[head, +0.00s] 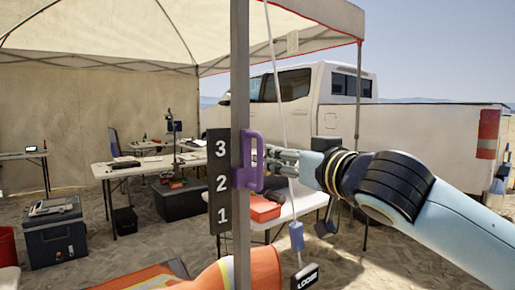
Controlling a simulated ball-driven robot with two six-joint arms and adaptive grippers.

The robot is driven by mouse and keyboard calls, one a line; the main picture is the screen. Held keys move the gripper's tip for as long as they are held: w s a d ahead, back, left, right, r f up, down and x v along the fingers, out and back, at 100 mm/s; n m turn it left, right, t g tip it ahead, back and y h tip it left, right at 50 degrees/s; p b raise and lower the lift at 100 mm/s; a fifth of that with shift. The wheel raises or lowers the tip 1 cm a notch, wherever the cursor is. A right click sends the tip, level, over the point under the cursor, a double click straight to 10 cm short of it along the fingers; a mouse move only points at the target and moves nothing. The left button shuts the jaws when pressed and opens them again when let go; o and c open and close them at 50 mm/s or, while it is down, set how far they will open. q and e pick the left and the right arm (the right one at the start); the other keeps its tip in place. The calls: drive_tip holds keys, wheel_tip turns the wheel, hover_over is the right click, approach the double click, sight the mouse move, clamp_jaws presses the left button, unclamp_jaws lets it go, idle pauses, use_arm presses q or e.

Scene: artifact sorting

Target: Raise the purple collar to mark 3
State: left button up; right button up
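The purple collar (241,178) sits on the grey upright pole (241,60). Its handle sticks out to the right and spans from about the height of mark 3 down to mark 2. The black number plate (218,198) beside the pole reads 3, 2, 1 from top to bottom. My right gripper (278,160) reaches in from the right, with its fingers at the handle's right side. Whether the fingers are closed around the handle is too small to tell. My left gripper is not in view.
A white cord (279,90) hangs right of the pole, with a blue piece (296,237) and a black lettered tag (305,277) lower down. Orange material with grey bands (262,268) lies low around the pole. Tables, a cooler (55,240) and a white pickup (410,125) stand behind.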

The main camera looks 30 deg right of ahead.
sight(261, 151)
drive_tip(key=w, duration=0.3)
drive_tip(key=w+p, duration=0.1)
drive_tip(key=w, duration=0.2)
drive_tip(key=w+d, duration=0.1)
drive_tip(key=w, duration=0.2)
drive_tip(key=shift+w+p, duration=0.1)
drive_tip(key=shift+p, duration=0.25)
drive_tip(key=shift+w, duration=0.5)
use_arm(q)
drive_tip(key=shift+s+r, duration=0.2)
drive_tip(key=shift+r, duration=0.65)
use_arm(e)
drive_tip(key=shift+f, duration=0.1)
clamp_jaws()
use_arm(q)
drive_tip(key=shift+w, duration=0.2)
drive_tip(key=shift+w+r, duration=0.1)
use_arm(e)
drive_tip(key=shift+w+d+f, duration=0.1)
drive_tip(key=shift+w, duration=0.05)
